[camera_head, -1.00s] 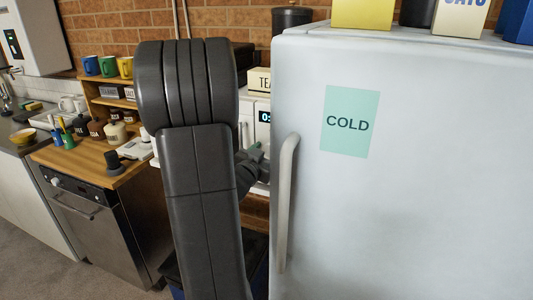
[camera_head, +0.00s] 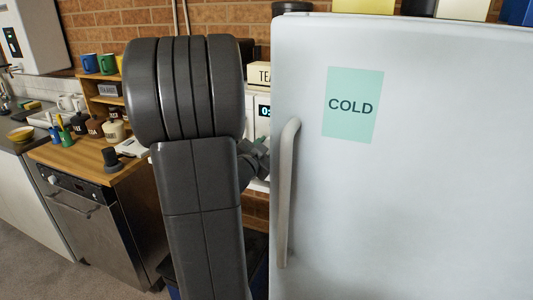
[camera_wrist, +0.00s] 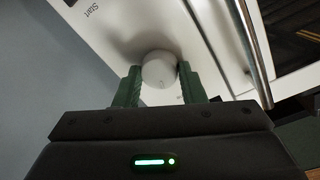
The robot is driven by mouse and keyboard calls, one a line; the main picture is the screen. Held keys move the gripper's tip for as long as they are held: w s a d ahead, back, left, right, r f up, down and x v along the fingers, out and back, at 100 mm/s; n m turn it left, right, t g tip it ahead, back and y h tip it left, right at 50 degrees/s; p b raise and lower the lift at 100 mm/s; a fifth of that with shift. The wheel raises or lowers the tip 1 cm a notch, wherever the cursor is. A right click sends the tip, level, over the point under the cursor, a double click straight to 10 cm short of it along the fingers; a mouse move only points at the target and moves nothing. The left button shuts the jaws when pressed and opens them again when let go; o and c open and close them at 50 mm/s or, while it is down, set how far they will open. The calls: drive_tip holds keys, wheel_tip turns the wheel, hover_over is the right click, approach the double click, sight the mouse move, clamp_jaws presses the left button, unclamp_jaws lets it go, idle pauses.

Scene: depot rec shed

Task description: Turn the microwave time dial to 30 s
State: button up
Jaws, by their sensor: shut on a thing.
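The microwave's white front panel (camera_wrist: 110,45) fills the upper part of the wrist view, with the word "Start" at its upper left. The round pale time dial (camera_wrist: 158,70) sits between the two green fingers of my gripper (camera_wrist: 158,85). The fingers are shut on its sides. The dial's marks and setting are too small to read. In the head view a strip of the microwave (camera_head: 262,127) shows with its dark display, whose figures are mostly hidden. My arm and the fridge hide the rest, and my gripper (camera_head: 260,155) shows only in part.
The white fridge (camera_head: 420,200) with its long handle (camera_head: 288,200) stands close on the right of my arm. A tea box (camera_head: 262,75) sits on top of the microwave. A wooden counter (camera_head: 75,152) with jars is at left.

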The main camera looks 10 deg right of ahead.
drive_tip(key=shift+m+b, duration=0.6)
drive_tip(key=shift+m, duration=0.4)
drive_tip(key=o, duration=1)
drive_tip(key=shift+s, duration=0.1)
drive_tip(key=v, duration=1.3)
drive_tip(key=shift+s+a+r, duration=0.15)
drive_tip(key=shift+s+a, duration=0.05)
drive_tip(key=shift+s, duration=0.1)
drive_tip(key=x, duration=1.4)
drive_tip(key=shift+a, duration=0.1)
